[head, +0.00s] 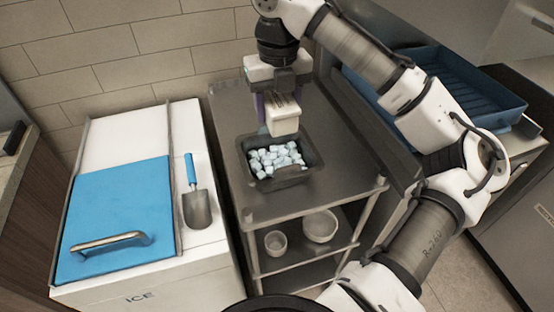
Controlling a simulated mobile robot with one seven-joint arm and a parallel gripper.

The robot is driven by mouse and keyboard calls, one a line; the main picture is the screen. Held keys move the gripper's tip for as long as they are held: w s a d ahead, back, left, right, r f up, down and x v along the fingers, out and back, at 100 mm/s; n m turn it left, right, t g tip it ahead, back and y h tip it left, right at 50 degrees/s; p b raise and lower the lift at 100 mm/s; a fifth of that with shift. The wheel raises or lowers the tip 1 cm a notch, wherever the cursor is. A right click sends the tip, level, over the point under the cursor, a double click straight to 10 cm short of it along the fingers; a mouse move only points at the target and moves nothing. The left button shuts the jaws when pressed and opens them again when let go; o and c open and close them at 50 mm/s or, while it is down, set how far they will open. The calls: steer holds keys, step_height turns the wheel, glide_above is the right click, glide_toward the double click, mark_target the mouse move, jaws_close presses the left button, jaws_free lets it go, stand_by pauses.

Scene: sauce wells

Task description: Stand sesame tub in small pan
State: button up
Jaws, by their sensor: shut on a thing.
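A white tub (285,122), the likely sesame tub, is held in my gripper (279,98), which points down and is shut on it. The tub looks upright, and its label is too small to read. A small dark pan (318,160) filled with pale ice cubes stands on the steel cart top. The tub overlaps the pan's back rim in the head view, over its back right part. I cannot tell whether its base touches the ice or hangs above it.
The steel cart top (330,185) is clear around the pan. Two pale bowls (320,226) (276,243) stand on its lower shelf. A white ice chest with a blue lid (120,215) and a metal scoop (196,205) stands left. A blue tray (470,95) lies right, behind my arm.

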step_height(320, 180, down, 15)
steer(key=shift+r+p, duration=0.15)
steer(key=shift+p, duration=0.55)
steer(key=o, duration=1.2)
steer(key=shift+c, duration=0.2)
step_height(320, 180, up, 12)
steer(key=shift+r+b, duration=0.1)
steer(key=shift+b, duration=0.8)
